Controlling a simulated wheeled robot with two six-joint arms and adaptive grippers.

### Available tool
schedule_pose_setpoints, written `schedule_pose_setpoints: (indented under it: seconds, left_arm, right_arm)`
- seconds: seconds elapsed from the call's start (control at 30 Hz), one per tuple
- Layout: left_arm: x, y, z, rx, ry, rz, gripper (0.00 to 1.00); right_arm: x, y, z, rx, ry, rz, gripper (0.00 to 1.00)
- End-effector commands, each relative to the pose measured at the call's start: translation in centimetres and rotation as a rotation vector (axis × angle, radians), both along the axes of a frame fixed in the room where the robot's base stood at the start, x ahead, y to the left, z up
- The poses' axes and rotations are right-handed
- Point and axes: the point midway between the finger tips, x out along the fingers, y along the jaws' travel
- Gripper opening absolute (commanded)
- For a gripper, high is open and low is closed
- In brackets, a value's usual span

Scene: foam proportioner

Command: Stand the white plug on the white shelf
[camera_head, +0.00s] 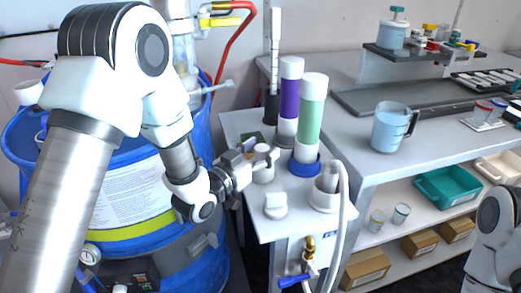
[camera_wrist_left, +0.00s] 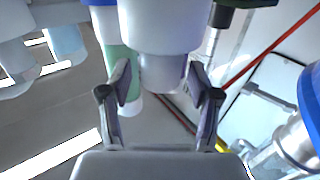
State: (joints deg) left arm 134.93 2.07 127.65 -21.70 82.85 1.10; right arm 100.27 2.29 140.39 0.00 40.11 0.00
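The white plug (camera_head: 263,174) is at my left gripper (camera_head: 265,157), over or on the left part of the white shelf (camera_head: 259,222). In the left wrist view the plug (camera_wrist_left: 160,25) shows its wide part and a narrower neck. The neck is between the two fingers of my left gripper (camera_wrist_left: 160,85), which look closed on it. I cannot tell whether the plug's underside touches the shelf. My right gripper is out of view; only part of that arm shows at the lower right.
A white knobbed piece (camera_head: 275,206) sits on the shelf in front. Purple (camera_head: 289,98) and green (camera_head: 311,110) cylinders and a white-hosed fitting (camera_head: 327,190) stand to the right. A large blue drum (camera_head: 110,235) is at the left. Bare shelf lies around the front piece.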

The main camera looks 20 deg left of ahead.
Motion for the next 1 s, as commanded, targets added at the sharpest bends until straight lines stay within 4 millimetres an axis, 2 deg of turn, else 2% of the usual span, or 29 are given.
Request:
schedule_pose_setpoints:
  seconds: [0.13, 0.23, 0.43, 0.47, 0.5, 0.53, 0.6, 0.7, 0.83, 1.0]
  left_arm:
    - [-0.3, 0.2, 0.0, -0.001, -0.001, 0.001, 0.62]
    - [-1.6, 0.7, 0.0, -0.002, 0.001, 0.002, 0.62]
    - [-6.6, 2.5, -0.1, -0.008, 0.003, 0.005, 0.62]
    - [-7.4, 2.8, 0.1, -0.009, 0.004, 0.005, 0.62]
    - [-8.6, 3.3, 0.7, -0.011, 0.009, 0.006, 0.62]
    - [-9.4, 3.6, 0.8, -0.011, 0.009, 0.006, 0.62]
    - [-9.5, 3.5, 1.2, 0.0, 0.006, -0.003, 0.62]
    - [-10.1, 3.7, 1.1, 0.001, 0.005, -0.003, 0.62]
    - [-10.8, 4.0, 0.8, 0.0, 0.003, -0.001, 0.62]
    - [-11.3, 4.1, 0.2, 0.0, 0.0, 0.0, 0.62]
  right_arm:
    - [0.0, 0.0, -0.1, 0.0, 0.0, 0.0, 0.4]
    - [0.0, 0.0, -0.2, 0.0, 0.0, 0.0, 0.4]
    - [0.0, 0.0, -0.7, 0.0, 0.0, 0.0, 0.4]
    - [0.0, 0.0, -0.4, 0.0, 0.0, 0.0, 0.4]
    - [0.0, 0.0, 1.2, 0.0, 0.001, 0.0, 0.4]
    - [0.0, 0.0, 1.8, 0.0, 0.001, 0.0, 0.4]
    - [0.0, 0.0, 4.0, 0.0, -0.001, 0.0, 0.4]
    - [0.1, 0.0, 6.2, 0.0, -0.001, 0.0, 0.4]
    - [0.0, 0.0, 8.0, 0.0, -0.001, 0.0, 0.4]
    - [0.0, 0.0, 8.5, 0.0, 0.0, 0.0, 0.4]
